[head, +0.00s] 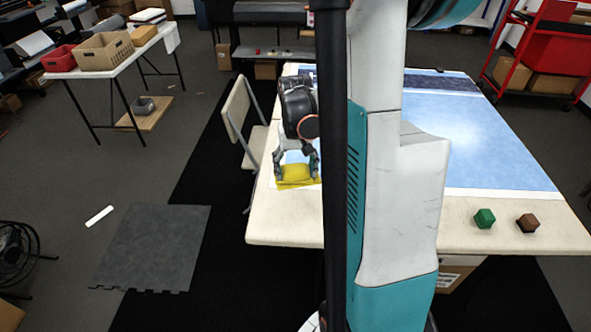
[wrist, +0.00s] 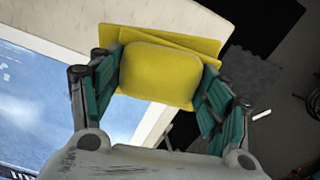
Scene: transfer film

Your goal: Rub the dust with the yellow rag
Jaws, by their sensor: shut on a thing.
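The yellow rag (head: 297,174) is at the left edge of the cream table (head: 290,229) in the head view. In the wrist view the yellow rag (wrist: 160,72) is a folded pad with flat layers showing behind it. My gripper (head: 297,171) points down and is shut on the rag, with a teal finger on each side of it; it also shows in the wrist view (wrist: 160,85). I cannot tell whether the rag touches the table. I cannot make out any dust; part of the table is hidden behind my arm and column.
A blue film sheet (head: 490,140) covers much of the table. A green block (head: 484,218) and a brown block (head: 527,223) sit near the front right edge. A chair (head: 240,120) stands close to the table's left side. A side table with baskets (head: 103,52) is far left.

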